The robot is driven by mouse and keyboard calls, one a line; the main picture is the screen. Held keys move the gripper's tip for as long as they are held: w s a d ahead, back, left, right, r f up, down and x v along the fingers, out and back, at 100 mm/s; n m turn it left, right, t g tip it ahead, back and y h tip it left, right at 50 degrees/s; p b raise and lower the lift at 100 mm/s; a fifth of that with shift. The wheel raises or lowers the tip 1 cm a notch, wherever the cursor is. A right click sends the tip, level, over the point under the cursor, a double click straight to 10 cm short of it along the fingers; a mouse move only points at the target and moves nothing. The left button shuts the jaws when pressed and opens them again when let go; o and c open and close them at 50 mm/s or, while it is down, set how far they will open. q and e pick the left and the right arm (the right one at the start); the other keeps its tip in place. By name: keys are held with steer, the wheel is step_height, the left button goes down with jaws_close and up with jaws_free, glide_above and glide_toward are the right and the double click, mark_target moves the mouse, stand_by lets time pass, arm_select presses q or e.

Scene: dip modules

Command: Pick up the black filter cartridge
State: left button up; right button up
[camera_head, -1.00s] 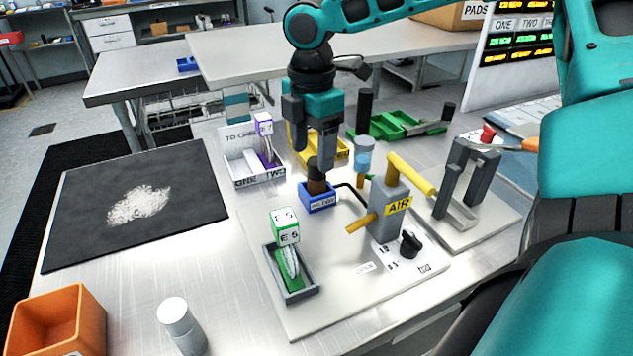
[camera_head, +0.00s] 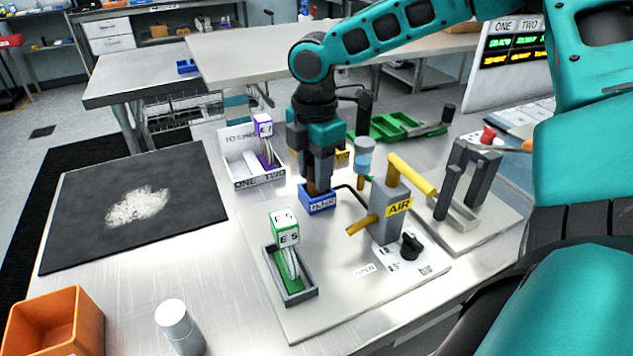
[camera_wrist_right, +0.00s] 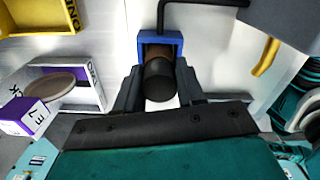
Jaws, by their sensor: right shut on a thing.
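The black filter cartridge (camera_wrist_right: 160,80) has a dark cap and a brownish body. It stands in the small blue holder (camera_head: 319,203) on the pale board, and its lower end is hidden inside. My right gripper (camera_head: 318,186) points straight down over the holder, its fingers on either side of the cartridge and shut on it. In the right wrist view the cartridge is between the two fingers, in front of the holder's blue walls (camera_wrist_right: 146,38). My left gripper is not in view.
A grey AIR block (camera_head: 388,215) with yellow handles stands close right of the holder. A grey tray with a green-and-white module (camera_head: 285,228) is in front. A white box (camera_head: 240,165) is left behind, and a green tray (camera_head: 395,126) is behind. A dark mat (camera_head: 80,225) lies left.

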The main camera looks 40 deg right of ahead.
steer(key=c, duration=0.3)
steer(key=shift+c, duration=0.2)
